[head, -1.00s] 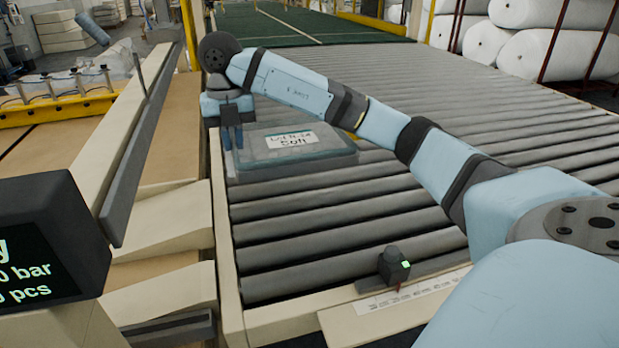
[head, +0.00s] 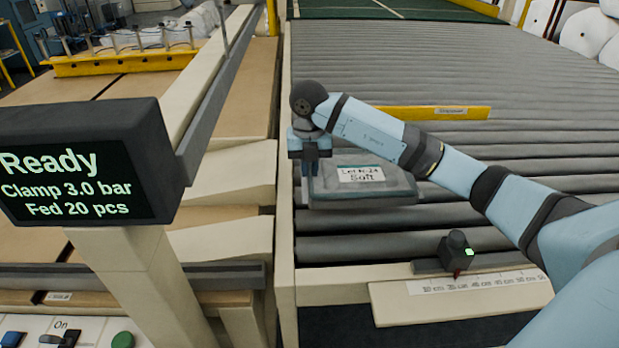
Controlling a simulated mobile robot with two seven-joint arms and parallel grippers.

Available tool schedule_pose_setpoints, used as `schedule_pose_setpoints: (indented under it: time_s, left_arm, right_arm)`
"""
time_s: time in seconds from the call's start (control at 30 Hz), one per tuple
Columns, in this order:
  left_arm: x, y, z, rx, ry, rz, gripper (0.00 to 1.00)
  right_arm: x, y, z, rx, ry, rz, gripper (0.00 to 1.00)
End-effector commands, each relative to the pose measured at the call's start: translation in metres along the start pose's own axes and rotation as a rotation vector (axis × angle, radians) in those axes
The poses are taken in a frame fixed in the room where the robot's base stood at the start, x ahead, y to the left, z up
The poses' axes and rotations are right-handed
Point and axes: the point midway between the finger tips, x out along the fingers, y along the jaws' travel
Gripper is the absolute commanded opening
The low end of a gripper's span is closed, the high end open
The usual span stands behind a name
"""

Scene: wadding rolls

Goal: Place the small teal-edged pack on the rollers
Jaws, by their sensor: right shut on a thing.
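The small teal-edged pack (head: 385,185) is grey with a teal edge and a white label with handwriting that ends in "Soft". My right gripper (head: 310,172) is shut on the left end of the pack, with its fingers pointing down. The pack is over the grey rollers (head: 450,150), near their left rail. I cannot tell whether its underside touches the rollers. My left gripper is not in view.
A display (head: 80,165) reading "Ready" stands at the left on a beige post. A yellow bar (head: 435,113) lies across the rollers behind the pack. A ruler strip (head: 480,282) and small black device (head: 457,252) are at the near edge. Rollers to the right are clear.

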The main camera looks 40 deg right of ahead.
Motion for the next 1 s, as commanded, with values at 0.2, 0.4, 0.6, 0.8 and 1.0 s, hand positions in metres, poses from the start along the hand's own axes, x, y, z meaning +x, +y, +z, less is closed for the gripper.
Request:
schedule_pose_setpoints:
  time_s: [0.2,0.4,0.6,0.8,1.0]
  left_arm:
    - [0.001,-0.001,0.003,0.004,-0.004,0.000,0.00]
    - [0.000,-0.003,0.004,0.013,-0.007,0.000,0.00]
    - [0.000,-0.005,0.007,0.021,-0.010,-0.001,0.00]
    - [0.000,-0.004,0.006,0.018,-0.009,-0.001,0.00]
    - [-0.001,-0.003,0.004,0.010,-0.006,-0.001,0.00]
  right_arm:
    - [0.031,0.000,0.000,0.000,0.001,-0.001,0.00]
    - [0.032,0.000,0.000,-0.001,0.000,0.000,0.00]
    - [0.035,0.000,0.000,-0.001,0.000,0.000,0.17]
    - [0.035,0.000,0.000,-0.001,0.001,0.000,0.38]
    - [0.032,0.001,0.000,-0.001,0.000,0.001,0.38]
